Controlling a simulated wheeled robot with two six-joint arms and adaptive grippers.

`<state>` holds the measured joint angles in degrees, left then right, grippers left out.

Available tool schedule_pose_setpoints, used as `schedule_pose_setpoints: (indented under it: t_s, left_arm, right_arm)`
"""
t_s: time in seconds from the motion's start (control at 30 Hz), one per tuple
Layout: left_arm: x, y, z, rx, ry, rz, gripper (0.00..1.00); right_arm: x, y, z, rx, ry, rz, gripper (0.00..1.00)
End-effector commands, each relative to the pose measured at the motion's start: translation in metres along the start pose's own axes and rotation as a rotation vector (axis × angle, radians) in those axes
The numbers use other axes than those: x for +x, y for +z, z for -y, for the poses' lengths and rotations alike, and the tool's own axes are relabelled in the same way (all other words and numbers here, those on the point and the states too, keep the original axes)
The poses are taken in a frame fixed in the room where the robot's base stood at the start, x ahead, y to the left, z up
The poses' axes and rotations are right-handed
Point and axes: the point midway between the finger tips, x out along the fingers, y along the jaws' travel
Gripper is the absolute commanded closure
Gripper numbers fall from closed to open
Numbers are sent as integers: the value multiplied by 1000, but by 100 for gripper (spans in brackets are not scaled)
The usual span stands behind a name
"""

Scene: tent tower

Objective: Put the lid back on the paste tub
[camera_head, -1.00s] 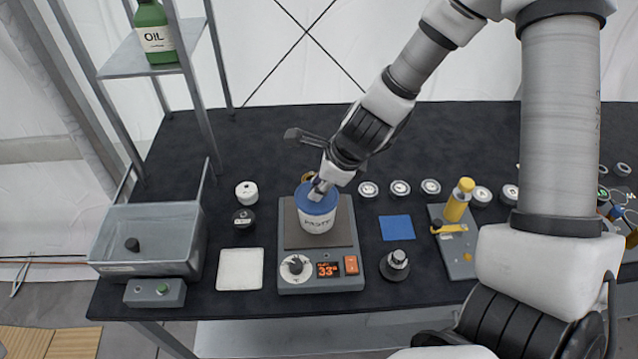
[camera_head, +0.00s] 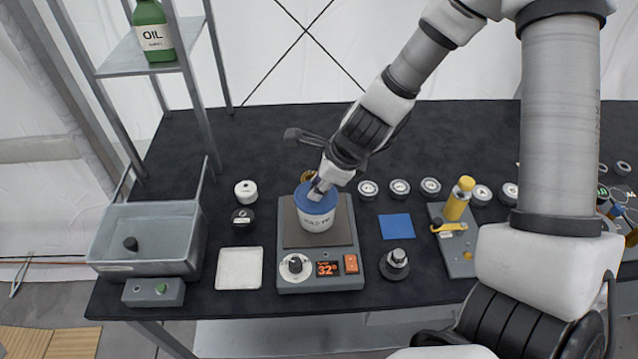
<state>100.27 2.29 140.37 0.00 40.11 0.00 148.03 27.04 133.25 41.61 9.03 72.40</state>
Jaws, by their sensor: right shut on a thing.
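The paste tub (camera_head: 318,222) is white with a label and stands upright on the dark plate of a grey heater-like device (camera_head: 318,268). The blue lid (camera_head: 303,203) is at the top of the tub, and it looks level with the rim. My right gripper (camera_head: 320,186) comes down from above and is shut on the lid. The fingers hide part of the lid, so I cannot tell whether it is fully seated. My left gripper does not show.
A grey basin (camera_head: 118,233) stands at the left, with a white tray (camera_head: 239,268) beside the device. A blue square (camera_head: 396,227), a dark knobbed weight (camera_head: 394,264) and a yellow-handled press (camera_head: 458,203) are to the right. Several round tins line the back.

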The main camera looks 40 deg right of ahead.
Motion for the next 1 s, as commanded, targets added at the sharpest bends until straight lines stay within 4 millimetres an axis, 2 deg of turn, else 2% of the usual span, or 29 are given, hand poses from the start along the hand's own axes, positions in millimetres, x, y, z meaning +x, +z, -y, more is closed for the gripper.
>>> schedule_pose_setpoints:
  t_s: [0.23,0.27,0.3,0.33,0.53,0.57,0.6,0.63,1.0]
  left_arm:
    - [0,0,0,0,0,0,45]
    - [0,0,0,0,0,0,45]
    - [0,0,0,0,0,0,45]
    - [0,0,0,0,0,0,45]
    - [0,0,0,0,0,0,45]
    - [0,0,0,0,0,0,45]
    - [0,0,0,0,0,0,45]
    - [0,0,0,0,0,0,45]
    - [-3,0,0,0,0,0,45]
  right_arm:
    - [0,0,0,0,0,0,100]
    - [0,0,0,0,0,0,68]
    - [0,0,0,0,0,0,54]
    - [0,0,0,0,0,0,46]
    - [0,0,0,0,0,0,46]
    - [0,0,0,0,0,0,43]
    - [0,0,0,0,0,0,29]
    - [0,0,0,0,0,0,22]
    - [-3,1,1,0,0,0,21]
